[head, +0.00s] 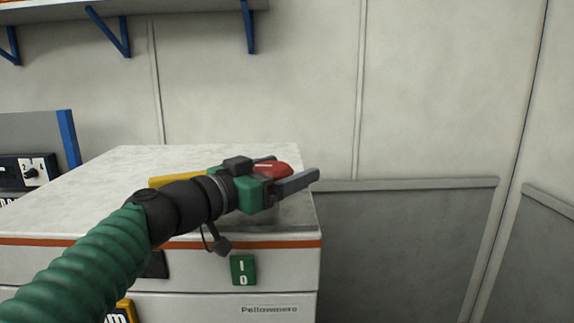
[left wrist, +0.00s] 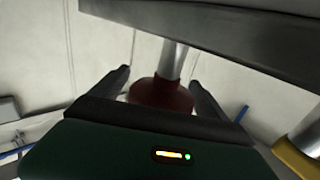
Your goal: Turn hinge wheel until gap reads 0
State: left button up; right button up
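A red wheel-like part (head: 272,168) shows between the fingers of my left gripper (head: 290,172), over the right end of the white cabinet top. In the left wrist view the red part (left wrist: 160,94) is flared and sits on a metal shaft. The two dark fingers (left wrist: 160,82) stand apart on either side of it. I see no clear grip on it; contact is hard to judge. A yellow part (head: 180,179) lies partly behind my wrist; a yellow piece with a metal shaft (left wrist: 302,138) shows at right in the wrist view. No gap reading is legible. My right gripper is out of view.
The white cabinet (head: 110,170) has an orange front stripe and a green I/0 plate (head: 243,270). A dark panel with a knob (head: 30,173) stands at left. A dark slab (left wrist: 220,28) crosses the top of the wrist view. Grey wall panels (head: 410,250) lie at right.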

pick_arm(q)
jog(key=shift+w+a, duration=0.1)
jog(key=shift+a, duration=0.55)
jog(key=shift+c, duration=0.3)
jog(key=shift+a, duration=0.35)
jog(key=shift+c, duration=2.4)
jog(key=shift+s+d+r, duration=0.1)
jog(key=shift+s+d, duration=0.05)
jog(key=shift+d, duration=0.35)
jog(key=shift+s+d, duration=0.15)
jog(key=shift+d, duration=0.3)
jog(key=c, duration=0.5)
jog(key=shift+d, duration=0.1)
jog(key=shift+c, duration=1.1)
jog(key=shift+w+a, duration=0.25)
jog(key=shift+a, duration=0.1)
jog(key=shift+c, duration=0.6)
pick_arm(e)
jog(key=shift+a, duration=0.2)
pick_arm(q)
jog(key=shift+s+d, duration=0.1)
jog(key=shift+d, duration=0.1)
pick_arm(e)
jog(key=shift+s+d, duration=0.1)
pick_arm(q)
jog(key=shift+f, duration=0.3)
